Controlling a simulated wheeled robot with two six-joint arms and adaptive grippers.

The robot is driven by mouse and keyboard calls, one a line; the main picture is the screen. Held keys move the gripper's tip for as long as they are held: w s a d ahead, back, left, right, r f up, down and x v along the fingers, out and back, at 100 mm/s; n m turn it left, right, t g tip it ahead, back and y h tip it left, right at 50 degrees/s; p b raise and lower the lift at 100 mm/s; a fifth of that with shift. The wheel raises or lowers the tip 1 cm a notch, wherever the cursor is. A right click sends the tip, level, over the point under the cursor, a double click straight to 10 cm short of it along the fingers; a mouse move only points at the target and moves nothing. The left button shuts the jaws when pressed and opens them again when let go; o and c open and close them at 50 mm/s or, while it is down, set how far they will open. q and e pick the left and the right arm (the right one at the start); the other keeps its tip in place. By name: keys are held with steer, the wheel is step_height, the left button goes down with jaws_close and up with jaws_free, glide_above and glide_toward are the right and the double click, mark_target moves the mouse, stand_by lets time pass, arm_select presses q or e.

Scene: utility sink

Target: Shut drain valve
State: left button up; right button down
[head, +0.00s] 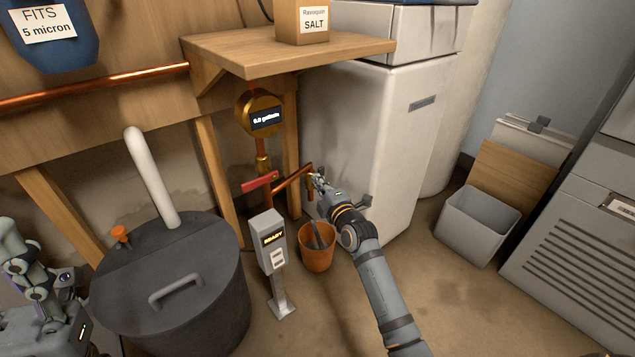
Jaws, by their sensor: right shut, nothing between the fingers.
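A red lever handle (260,182) sits on the copper pipework below a round brass meter (259,113). It lies nearly level, tilted slightly up to the right. A copper branch pipe (293,178) runs right from there and bends down into a short spout. My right gripper (314,180) is shut and empty, with its fingertips at the spout's bend. I cannot tell whether they touch it. The red handle is left of them, apart. My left gripper (24,258) is partly visible at the lower left edge, far from the pipework; its finger opening is unclear.
A terracotta pot (317,247) stands below the spout. A grey post with a "READY" display (270,245) and a dark lidded tank (175,290) stand to its left. A white cabinet (385,140) rises close behind my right gripper.

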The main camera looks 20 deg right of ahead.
steer(key=m+p, duration=0.1)
steer(key=d+r+m+g+p, duration=0.1)
steer(key=p, duration=0.1)
steer(key=shift+w+d+r+m+p, duration=0.1)
steer(key=shift+w+d+m+p, duration=0.2)
steer(key=shift+m, duration=0.1)
steer(key=shift+w+d+m+y+p, duration=0.1)
steer(key=shift+d+m+y+p, duration=0.35)
steer(key=shift+m, duration=0.35)
steer(key=w+d+f+m+g+y+b, duration=0.1)
steer(key=d+f+m+g+y+b, duration=0.1)
steer(key=m, duration=0.7)
steer(key=d+f+b, duration=0.1)
steer(key=d, duration=0.1)
steer(key=shift+w+d+f, duration=0.15)
steer(key=shift+w+d, duration=0.2)
steer(key=shift+w, duration=0.05)
